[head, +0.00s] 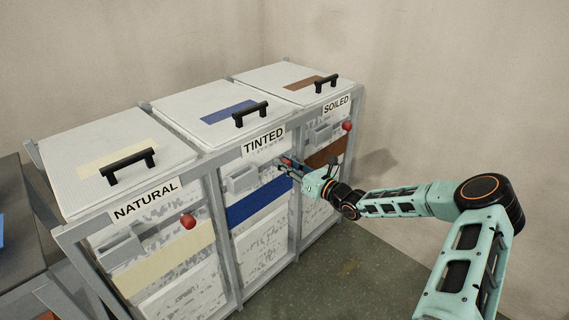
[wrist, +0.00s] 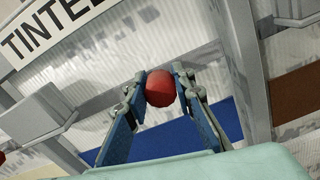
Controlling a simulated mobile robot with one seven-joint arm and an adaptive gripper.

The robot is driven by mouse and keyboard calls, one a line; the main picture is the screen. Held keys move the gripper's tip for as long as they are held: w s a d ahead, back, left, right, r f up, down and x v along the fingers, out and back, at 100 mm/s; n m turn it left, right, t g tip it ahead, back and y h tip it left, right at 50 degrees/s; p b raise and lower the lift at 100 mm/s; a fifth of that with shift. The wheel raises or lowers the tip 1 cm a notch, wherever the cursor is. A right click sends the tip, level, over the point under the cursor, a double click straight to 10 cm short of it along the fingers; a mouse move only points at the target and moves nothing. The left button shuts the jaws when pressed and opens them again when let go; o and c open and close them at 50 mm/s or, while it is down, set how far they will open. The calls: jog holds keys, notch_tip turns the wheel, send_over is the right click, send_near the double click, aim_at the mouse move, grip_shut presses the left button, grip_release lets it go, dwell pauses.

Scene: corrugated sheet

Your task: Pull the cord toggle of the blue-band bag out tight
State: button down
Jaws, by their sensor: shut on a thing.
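The blue-band bag is the middle one, under the TINTED label; its blue band (head: 258,201) crosses its front and also shows in the wrist view (wrist: 185,127). Its red ball-shaped cord toggle (wrist: 160,88) sits between my fingertips in the wrist view. My gripper (wrist: 160,90) is shut on the toggle, with one finger on each side of it. In the head view my gripper (head: 286,163) is at the upper right of the bag's front, and the toggle is mostly hidden by the fingers. No cord can be made out.
The NATURAL bag has a red toggle (head: 188,222) at left; the SOILED bag has another (head: 347,126) at right. Grey frame posts (head: 296,190) stand between the bags. White lids with black handles (head: 250,114) lie above. The floor (head: 350,270) in front is clear.

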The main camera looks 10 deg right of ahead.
jog(key=p+v, duration=0.4)
jog(key=v, duration=0.3)
jog(key=shift+s+d+f, duration=0.1)
jog(key=shift+f, duration=0.05)
jog(key=c, duration=1.6)
grip_release()
jog(key=v, duration=1.2)
